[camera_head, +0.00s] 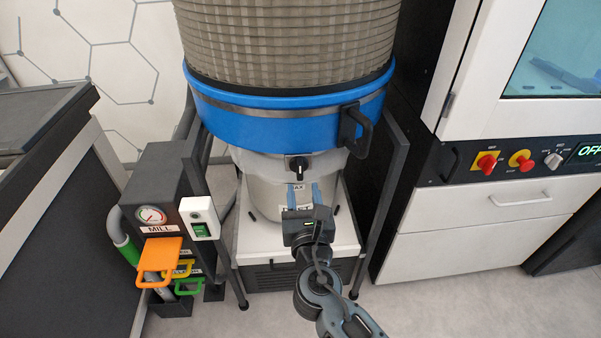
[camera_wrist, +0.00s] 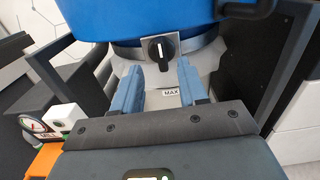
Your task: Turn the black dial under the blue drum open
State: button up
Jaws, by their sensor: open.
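The black dial (camera_head: 299,168) sits on the grey metal band just under the blue drum (camera_head: 270,118). It has a white pointer line that looks near upright. It also shows in the wrist view as a black knob (camera_wrist: 159,48) on a square grey plate, below the blue rim (camera_wrist: 150,15). My gripper (camera_head: 303,187) is open and empty, in front of and a little below the dial in the head view. In the wrist view its two blue fingers (camera_wrist: 160,75) stand apart on either side, below the dial, and do not touch it. A "MAX" label shows between them.
A black handle (camera_head: 355,130) juts from the drum's right side. Dark frame posts (camera_head: 378,200) flank the drum. A control box with a gauge (camera_head: 150,215) and orange, yellow and green handles stands at left. A white machine with red knobs (camera_head: 487,162) stands at right.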

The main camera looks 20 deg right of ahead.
aim_at(300, 170)
jog(key=x, duration=0.6)
jog(key=shift+w+d, duration=0.15)
jog(key=shift+w, duration=0.2)
grip_shut()
